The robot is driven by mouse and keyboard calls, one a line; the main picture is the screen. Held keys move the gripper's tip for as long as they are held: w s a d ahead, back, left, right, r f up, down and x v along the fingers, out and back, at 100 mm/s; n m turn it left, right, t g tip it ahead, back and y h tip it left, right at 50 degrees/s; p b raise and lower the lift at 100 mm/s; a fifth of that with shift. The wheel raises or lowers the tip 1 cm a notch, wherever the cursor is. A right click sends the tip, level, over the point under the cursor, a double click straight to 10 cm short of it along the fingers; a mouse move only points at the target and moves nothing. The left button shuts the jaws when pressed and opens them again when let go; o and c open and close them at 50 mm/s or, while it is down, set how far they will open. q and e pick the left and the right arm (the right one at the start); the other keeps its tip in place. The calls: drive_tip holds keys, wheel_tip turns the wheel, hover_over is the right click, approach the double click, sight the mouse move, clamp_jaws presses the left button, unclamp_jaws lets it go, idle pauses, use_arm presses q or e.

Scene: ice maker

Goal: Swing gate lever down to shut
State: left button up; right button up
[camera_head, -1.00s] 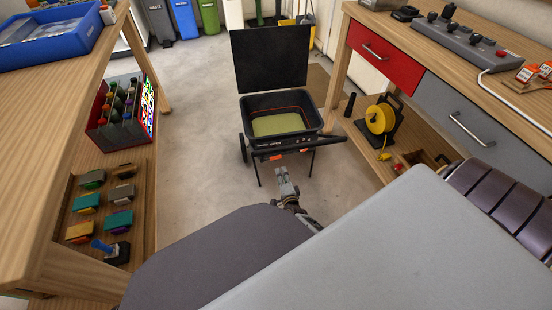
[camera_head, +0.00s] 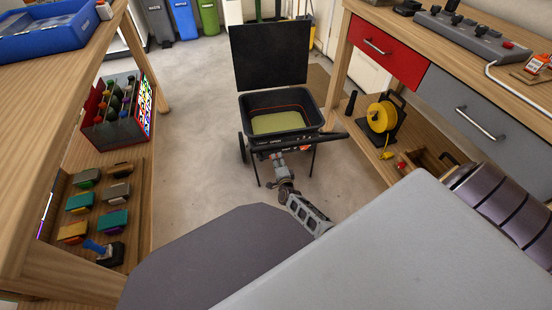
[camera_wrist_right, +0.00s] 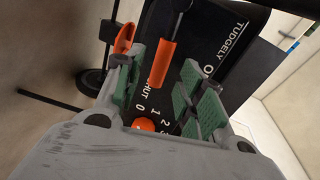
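A black wheeled spreader (camera_head: 281,119) stands on the floor with its lid up and pale yellow material in its hopper. In the right wrist view its dark panel (camera_wrist_right: 215,45) carries "SHUT", numbers and partly hidden lettering. An orange grip on a dark rod (camera_wrist_right: 158,64) hangs in front of the panel, between the fingers in this view. Another orange piece (camera_wrist_right: 125,38) is at the left finger's tip, and a round orange part (camera_wrist_right: 143,124) shows lower down. I cannot tell which is the gate lever. My right gripper (camera_head: 277,157) is open beside the spreader's front; contact is unclear. My left gripper is out of view.
A wheel (camera_wrist_right: 91,82) and thin legs of the spreader are close to my right gripper. A workbench with a red drawer (camera_head: 386,56) and a yellow cable reel (camera_head: 381,117) stands at right. A wooden shelf unit (camera_head: 40,140) stands at left. Floor between is clear.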

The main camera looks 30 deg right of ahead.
drive_tip(key=shift+b+x, duration=0.95)
drive_tip(key=shift+x, duration=1.2)
clamp_jaws()
